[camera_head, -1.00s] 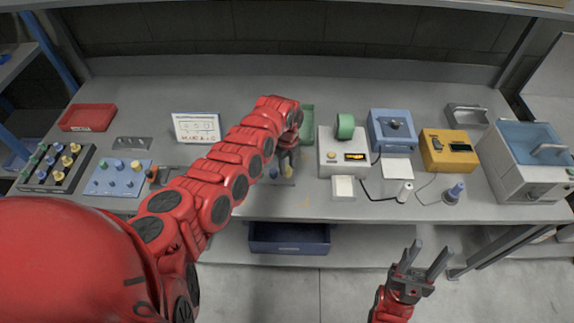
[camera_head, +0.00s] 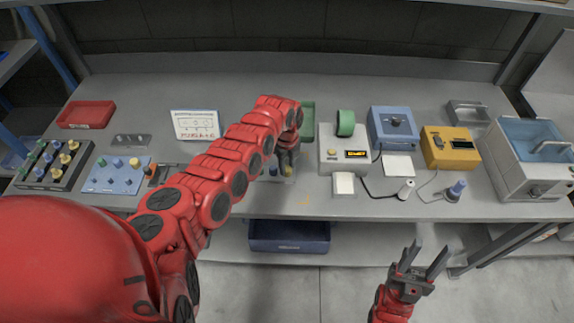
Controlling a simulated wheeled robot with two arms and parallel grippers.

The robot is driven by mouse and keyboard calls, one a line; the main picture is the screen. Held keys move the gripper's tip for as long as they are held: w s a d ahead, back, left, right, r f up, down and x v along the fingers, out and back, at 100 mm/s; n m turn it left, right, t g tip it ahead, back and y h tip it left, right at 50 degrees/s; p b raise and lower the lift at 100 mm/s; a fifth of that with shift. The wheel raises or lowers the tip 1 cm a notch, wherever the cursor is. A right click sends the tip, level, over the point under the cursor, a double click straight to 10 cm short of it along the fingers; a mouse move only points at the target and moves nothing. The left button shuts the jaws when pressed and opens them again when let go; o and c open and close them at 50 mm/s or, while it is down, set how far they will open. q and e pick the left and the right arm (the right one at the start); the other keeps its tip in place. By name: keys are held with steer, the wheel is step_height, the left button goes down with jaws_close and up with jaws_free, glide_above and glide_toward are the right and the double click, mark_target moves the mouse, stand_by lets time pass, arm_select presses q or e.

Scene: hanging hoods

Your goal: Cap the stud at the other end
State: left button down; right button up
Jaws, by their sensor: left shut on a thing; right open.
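My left gripper (camera_head: 287,157) points down over a small grey fixture (camera_head: 290,180) near the front middle of the bench. It is shut on a small yellowish cap (camera_head: 287,170), low at the fixture; I cannot tell if the cap touches a stud. A small blue piece (camera_head: 273,171) stands just left of it. My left arm hides the fixture's left part and any stud there. My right gripper (camera_head: 426,259) is open and empty, in front of the bench at lower right.
A black rack (camera_head: 41,178) with green, blue and yellow caps and a blue board (camera_head: 101,184) with pegs are at left. A red tray (camera_head: 86,114) lies behind. Right of my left gripper stand a grey device (camera_head: 333,158), a blue box (camera_head: 380,137) and a yellow box (camera_head: 434,153).

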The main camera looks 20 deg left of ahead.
arm_select(q)
steer(key=shift+c, duration=2.1)
jaws_free()
steer(key=shift+r, duration=0.1)
